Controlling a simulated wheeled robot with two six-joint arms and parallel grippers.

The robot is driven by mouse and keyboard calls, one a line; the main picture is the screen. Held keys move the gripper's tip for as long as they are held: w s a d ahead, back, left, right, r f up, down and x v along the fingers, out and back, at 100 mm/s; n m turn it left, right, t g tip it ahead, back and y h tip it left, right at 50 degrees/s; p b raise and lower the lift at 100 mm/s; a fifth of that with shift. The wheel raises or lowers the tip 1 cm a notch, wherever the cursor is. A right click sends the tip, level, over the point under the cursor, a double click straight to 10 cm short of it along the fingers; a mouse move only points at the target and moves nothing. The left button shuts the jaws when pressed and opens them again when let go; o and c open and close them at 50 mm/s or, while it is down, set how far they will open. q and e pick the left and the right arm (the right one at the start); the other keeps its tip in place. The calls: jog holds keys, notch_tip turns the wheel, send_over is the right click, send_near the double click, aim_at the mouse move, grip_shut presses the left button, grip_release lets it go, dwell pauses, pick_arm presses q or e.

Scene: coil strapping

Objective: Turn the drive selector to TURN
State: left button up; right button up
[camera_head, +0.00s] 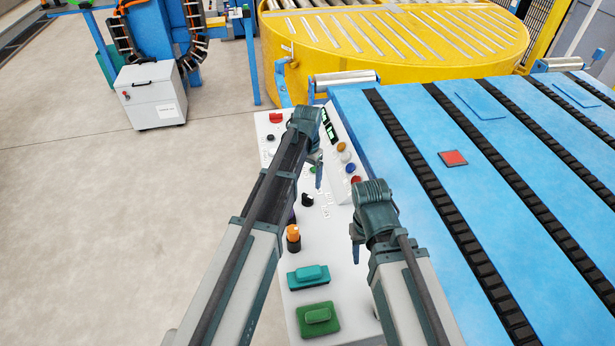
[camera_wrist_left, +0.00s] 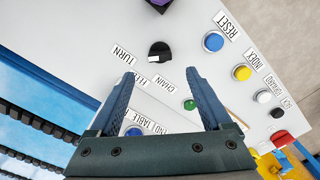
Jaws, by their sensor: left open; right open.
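The drive selector (camera_wrist_left: 160,48) is a black knob with a white mark on its lower-left edge in the left wrist view. The mark points roughly towards the FEED label (camera_wrist_left: 136,78), with TURN (camera_wrist_left: 121,53) further left and CHAIN (camera_wrist_left: 163,84) further right. The black knob also shows in the head view (camera_head: 307,199). My left gripper (camera_wrist_left: 158,76) is open and empty; the knob lies just past its fingertips, not between them. In the head view my left gripper (camera_head: 320,170) hangs over the panel. My right gripper (camera_head: 355,248) is open beside the panel's right edge.
The white control panel (camera_head: 330,270) carries an orange-topped knob (camera_head: 293,233), a teal block (camera_head: 308,275) and a green block (camera_head: 318,317). Blue RESET (camera_wrist_left: 213,41) and yellow INDEX (camera_wrist_left: 241,73) buttons sit right of the selector. The blue conveyor table (camera_head: 420,150) borders the panel.

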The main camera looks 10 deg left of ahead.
pick_arm(q)
notch_tip(320, 180, up, 6)
jog(key=p, duration=0.4)
jog(key=shift+f, duration=0.25)
pick_arm(e)
notch_tip(320, 180, up, 6)
jog(key=shift+f, duration=0.2)
pick_arm(q)
jog(key=s+d+f+b, duration=0.1)
jog(key=s+d, duration=0.2)
jog(key=s, duration=0.8)
jog(key=s+d+f+y+b, duration=0.1)
jog(key=s+d, duration=0.3)
jog(key=s, duration=0.8)
jog(key=shift+s+d+n, duration=0.2)
jog(key=shift+s+n, duration=0.1)
jog(key=shift+n, duration=0.1)
pick_arm(e)
notch_tip(320, 180, down, 2)
jog(key=shift+f, duration=0.2)
pick_arm(q)
jog(key=shift+f, duration=0.1)
